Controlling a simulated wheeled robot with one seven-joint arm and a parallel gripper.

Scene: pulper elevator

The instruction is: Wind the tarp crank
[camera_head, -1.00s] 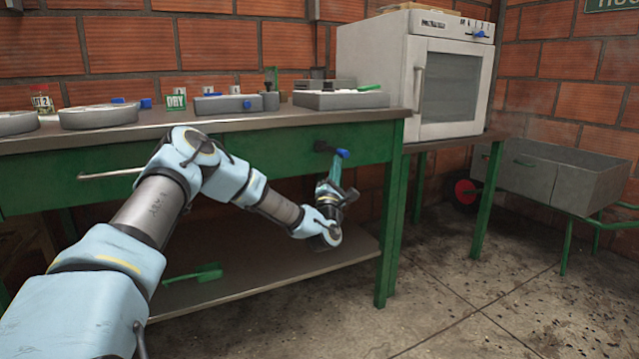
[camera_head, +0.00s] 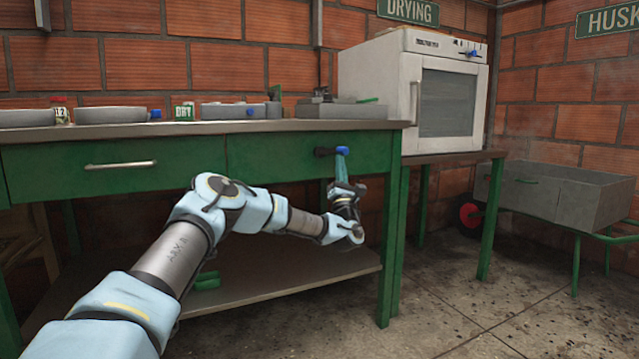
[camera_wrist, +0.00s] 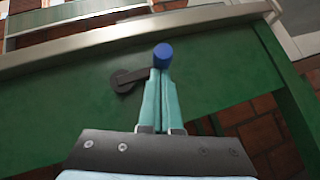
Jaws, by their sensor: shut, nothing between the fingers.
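The crank is a short dark arm (camera_wrist: 128,79) on the front of the green bench, with a blue knob (camera_wrist: 162,53) at its free end. In the head view the dark arm (camera_head: 323,151) points right to the blue knob (camera_head: 342,150). My gripper (camera_wrist: 160,73) has its teal fingers together, pointing up, with the tips just below the knob. In the head view my gripper (camera_head: 341,161) reaches up from under the bench edge to the knob. Whether the tips touch the knob or the crank arm I cannot tell.
The green bench (camera_head: 60,165) has a lower shelf (camera_head: 290,275) beneath my arm. A white oven (camera_head: 440,90) stands on a separate table to the right. A grey trough (camera_head: 550,190) is farther right. The concrete floor in front is clear.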

